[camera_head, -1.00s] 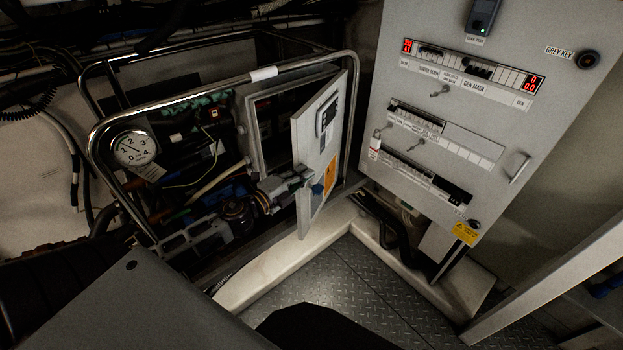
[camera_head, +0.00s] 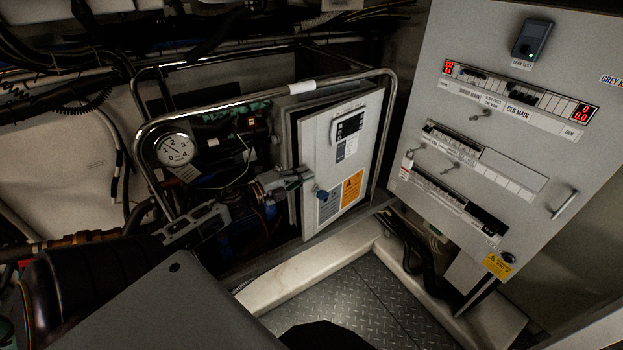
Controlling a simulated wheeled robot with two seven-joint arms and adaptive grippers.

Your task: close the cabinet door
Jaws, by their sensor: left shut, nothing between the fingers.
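My right gripper is not in view.
A chrome tube frame (camera_head: 225,104) surrounds the cabinet, with a round gauge (camera_head: 175,149) at left. A large control panel (camera_head: 470,150) stands at right. A pale ledge (camera_head: 310,265) edges the open checker-plate floor (camera_head: 350,290).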

